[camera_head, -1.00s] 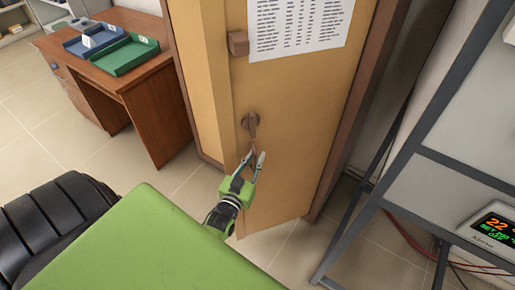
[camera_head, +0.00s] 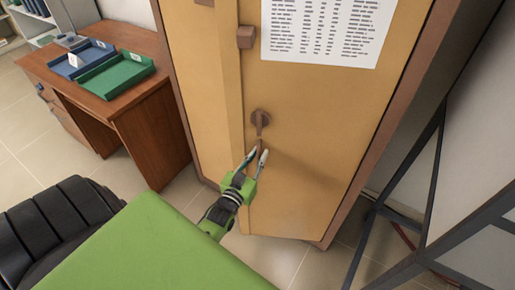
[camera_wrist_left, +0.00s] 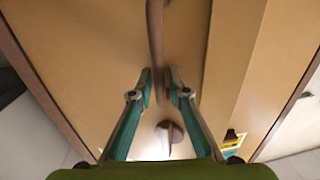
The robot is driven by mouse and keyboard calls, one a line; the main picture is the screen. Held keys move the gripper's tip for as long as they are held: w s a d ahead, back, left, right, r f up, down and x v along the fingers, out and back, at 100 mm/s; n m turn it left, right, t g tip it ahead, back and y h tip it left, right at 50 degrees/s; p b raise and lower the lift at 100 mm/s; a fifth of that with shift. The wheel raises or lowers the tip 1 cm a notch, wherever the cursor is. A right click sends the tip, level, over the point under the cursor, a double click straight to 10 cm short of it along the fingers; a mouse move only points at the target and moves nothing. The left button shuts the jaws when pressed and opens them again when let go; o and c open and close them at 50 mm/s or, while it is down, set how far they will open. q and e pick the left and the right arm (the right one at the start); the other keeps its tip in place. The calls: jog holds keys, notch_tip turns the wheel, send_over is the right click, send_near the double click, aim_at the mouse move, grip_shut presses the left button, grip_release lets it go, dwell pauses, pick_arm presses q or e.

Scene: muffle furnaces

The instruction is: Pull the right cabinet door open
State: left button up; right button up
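The right cabinet door (camera_head: 315,125) is a tan panel with a printed sheet high on it. Its free left edge seems to stand out slightly from the left door (camera_head: 196,100). My right gripper is not in view.
A wooden desk (camera_head: 150,125) with a blue tray (camera_head: 80,60) and a green tray (camera_head: 118,75) stands at the left. A black chair (camera_head: 50,225) is at the lower left. A dark metal frame (camera_head: 425,180) stands right of the cabinet.

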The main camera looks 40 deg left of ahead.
pick_arm(q)
jog(key=shift+w+a+h, duration=0.3)
jog(key=shift+w, duration=0.1)
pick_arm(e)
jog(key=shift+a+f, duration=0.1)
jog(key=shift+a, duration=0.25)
pick_arm(q)
jog(key=shift+s+d+r, duration=0.1)
jog(key=shift+s, duration=0.05)
jog(key=s+d+p, duration=0.3)
jog(key=s+p, duration=0.1)
jog(key=s, duration=1.1)
jog(key=shift+d+p, duration=0.4)
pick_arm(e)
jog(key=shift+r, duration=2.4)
pick_arm(q)
jog(key=shift+s, duration=0.1)
